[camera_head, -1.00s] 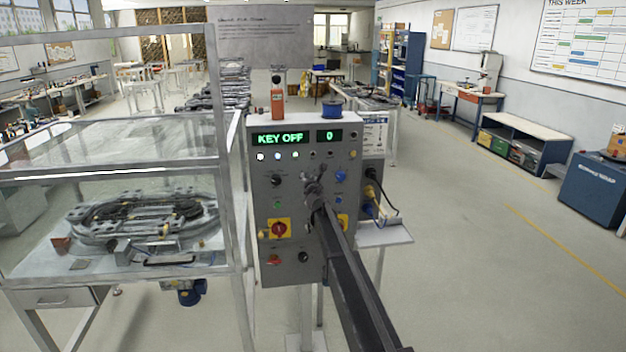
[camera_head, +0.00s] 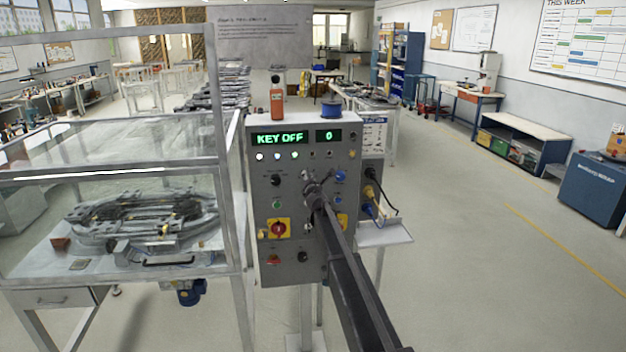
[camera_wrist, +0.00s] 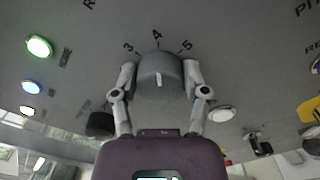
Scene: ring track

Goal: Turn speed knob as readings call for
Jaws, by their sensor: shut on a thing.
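The speed knob (camera_wrist: 160,76) is a grey round knob with a white pointer line, seen in the wrist view. Marks 3, 4 and 5 show around its far edge. The pointer line lies roughly in line with the 4. My gripper (camera_wrist: 160,82) has one finger on each side of the knob and is shut on it. In the head view my gripper (camera_head: 313,190) is at the panel's middle and my arm hides the knob. The control panel (camera_head: 290,228) is a grey box. Its left display (camera_head: 279,139) reads KEY OFF and its right display (camera_head: 329,136) reads 0.
A glass-walled enclosure (camera_head: 228,90) with a ring track (camera_head: 140,222) stands left of the panel. A red-and-yellow switch (camera_head: 278,229) and several lamps and buttons surround my gripper. An orange bottle (camera_head: 277,104) and a blue spool (camera_head: 331,110) sit on top. Floor at right is open.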

